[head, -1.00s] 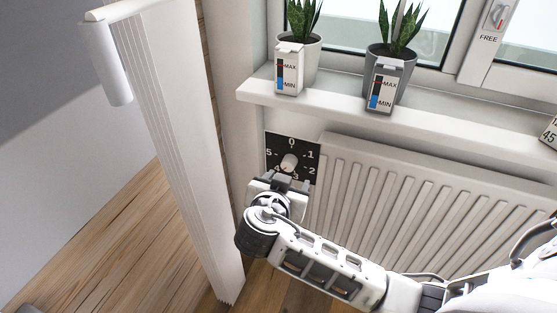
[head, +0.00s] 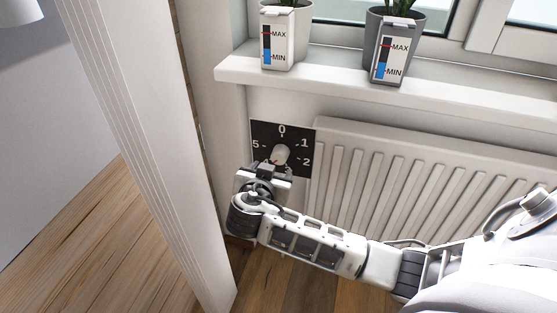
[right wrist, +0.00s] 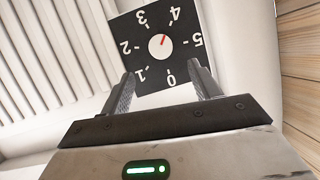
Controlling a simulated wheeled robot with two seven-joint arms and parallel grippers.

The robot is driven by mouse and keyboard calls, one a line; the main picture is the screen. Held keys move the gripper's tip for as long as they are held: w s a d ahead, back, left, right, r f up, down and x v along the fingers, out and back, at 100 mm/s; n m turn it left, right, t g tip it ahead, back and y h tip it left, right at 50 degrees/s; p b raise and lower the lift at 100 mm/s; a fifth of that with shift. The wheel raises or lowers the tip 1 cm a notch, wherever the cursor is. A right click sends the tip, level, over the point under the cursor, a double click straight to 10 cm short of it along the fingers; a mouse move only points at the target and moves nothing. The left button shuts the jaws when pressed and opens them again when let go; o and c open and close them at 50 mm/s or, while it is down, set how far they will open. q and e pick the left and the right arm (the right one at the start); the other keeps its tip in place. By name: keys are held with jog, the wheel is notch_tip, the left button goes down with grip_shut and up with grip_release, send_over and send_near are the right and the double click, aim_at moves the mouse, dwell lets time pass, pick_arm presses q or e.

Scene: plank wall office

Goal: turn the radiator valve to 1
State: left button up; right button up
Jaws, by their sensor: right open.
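The radiator valve knob (head: 281,153) is a small pale knob on a black square dial plate (head: 261,135) marked 0 to 5, at the radiator's upper left. In the right wrist view the knob (right wrist: 161,47) shows a red mark pointing toward 4, and the dial (right wrist: 150,83) appears turned nearly upside down. My right gripper (head: 268,170) is just in front of and below the knob, covering the plate's lower part in the head view. In the right wrist view its open fingers (right wrist: 162,70) point at the dial, with nothing between them. My left gripper is not in view.
A white ribbed radiator (head: 400,190) extends right of the dial. Above it is a windowsill (head: 330,80) with potted plants carrying water gauges (head: 277,40). A tall white panel (head: 135,120) stands close on the left. Wooden floor (head: 70,240) lies below.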

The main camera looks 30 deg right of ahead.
aim_at(279, 159)
jog(key=b+x, duration=0.1)
jog(key=x, duration=0.8)
jog(key=shift+w+d+f+b, duration=0.15)
jog(key=shift+w+b, duration=0.1)
jog(key=shift+b, duration=0.05)
jog(key=shift+w+d+f, duration=0.15)
jog(key=shift+w+d, duration=0.15)
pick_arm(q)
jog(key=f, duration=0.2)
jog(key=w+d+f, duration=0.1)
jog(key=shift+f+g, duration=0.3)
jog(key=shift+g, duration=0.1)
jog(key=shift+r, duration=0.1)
pick_arm(e)
jog(key=c, duration=1)
